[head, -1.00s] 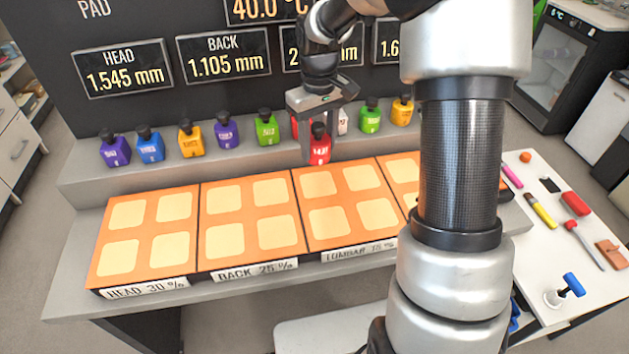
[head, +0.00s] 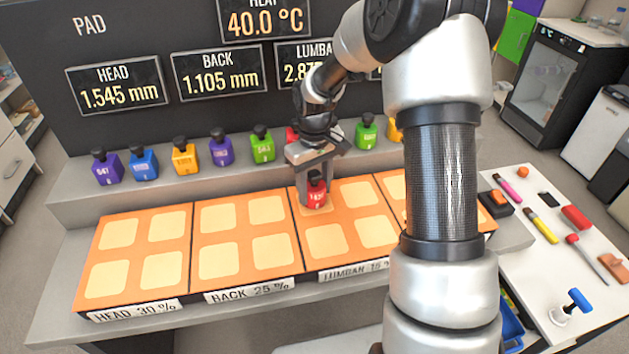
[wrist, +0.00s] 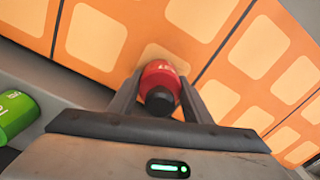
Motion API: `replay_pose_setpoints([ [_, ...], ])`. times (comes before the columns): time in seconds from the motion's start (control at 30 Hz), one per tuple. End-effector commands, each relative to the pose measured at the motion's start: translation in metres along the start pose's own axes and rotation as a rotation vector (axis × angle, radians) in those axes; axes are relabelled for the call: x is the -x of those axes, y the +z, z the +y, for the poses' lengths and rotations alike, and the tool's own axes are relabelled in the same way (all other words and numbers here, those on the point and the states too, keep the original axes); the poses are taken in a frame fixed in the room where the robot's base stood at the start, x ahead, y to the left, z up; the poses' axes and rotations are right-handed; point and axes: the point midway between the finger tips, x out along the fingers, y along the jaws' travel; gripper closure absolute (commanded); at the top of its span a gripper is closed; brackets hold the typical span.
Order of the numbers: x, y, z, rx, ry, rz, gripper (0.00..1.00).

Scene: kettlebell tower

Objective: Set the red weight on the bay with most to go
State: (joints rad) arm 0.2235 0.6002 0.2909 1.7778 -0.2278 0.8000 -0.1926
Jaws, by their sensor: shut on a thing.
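The head bay (head: 134,254) and back bay (head: 245,240) are bare. A fourth bay at right is partly hidden by my arm. Displays read HEAD 1.545 mm (head: 118,86), BACK 1.105 mm (head: 217,75) and LUMBAR (head: 303,65) about 2.87, partly covered.
Several coloured weights stand on the back ledge, including a green one (head: 262,145) and a purple one (head: 221,148). Another red one (head: 291,134) is partly behind my gripper. A white side table (head: 545,260) at right holds pens and small tools.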

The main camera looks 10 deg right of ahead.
Motion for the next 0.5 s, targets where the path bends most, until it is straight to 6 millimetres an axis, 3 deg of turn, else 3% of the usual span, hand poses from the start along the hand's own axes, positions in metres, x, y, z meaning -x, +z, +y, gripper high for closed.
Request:
replay_pose_setpoints([
  [0.33, 0.0002, -0.0023, 0.0007, 0.0, 0.003, 0.007, 1.0],
  [0.37, -0.0016, -0.0007, 0.0002, 0.0, 0.001, 0.002, 0.52],
  [0.43, -0.0013, -0.0007, 0.0002, 0.0, 0.001, 0.002, 0.4],
  [0.5, -0.0013, -0.0007, 0.0002, 0.0, 0.001, 0.002, 0.36],
])
